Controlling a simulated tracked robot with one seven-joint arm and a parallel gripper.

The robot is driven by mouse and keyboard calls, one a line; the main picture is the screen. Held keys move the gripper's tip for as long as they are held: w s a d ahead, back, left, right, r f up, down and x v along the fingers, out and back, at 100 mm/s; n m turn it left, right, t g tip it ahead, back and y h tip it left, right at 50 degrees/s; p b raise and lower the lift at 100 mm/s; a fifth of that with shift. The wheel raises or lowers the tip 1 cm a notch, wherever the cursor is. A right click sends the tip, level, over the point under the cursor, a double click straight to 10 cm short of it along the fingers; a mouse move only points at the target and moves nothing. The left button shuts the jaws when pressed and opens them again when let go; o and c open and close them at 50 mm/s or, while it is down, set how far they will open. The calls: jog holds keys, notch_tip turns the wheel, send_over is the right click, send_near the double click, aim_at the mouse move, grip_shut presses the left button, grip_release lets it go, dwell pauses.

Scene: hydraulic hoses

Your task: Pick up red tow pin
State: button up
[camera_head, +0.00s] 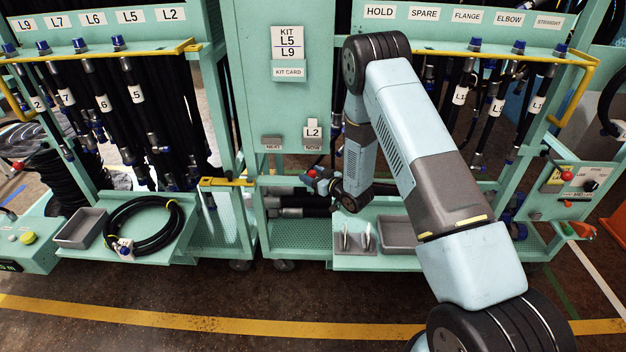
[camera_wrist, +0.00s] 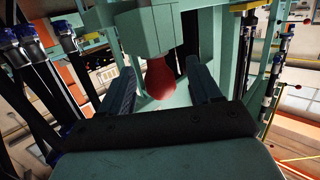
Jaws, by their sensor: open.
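The red tow pin shows as a rounded red knob (camera_wrist: 161,78) in the wrist view, just below a pale green block. In the head view a small red spot, likely the same pin (camera_head: 312,172), shows at the cart's middle, partly hidden by my gripper (camera_head: 322,183). In the wrist view my gripper (camera_wrist: 161,88) is open, with one finger on each side of the knob. Gaps show between the knob and both fingers, so it is not clasped. The pin's lower part is not visible.
Hoses hang on racks left and right of a green panel with a kit card (camera_head: 289,71). A tray with a coiled hose (camera_head: 140,225) is at left. A grey bin (camera_head: 398,234) sits beneath my arm. Another red knob (camera_head: 567,173) is on the right control panel.

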jog(key=shift+w, duration=0.1)
jog(key=shift+a, duration=0.1)
grip_shut()
dwell(0.5)
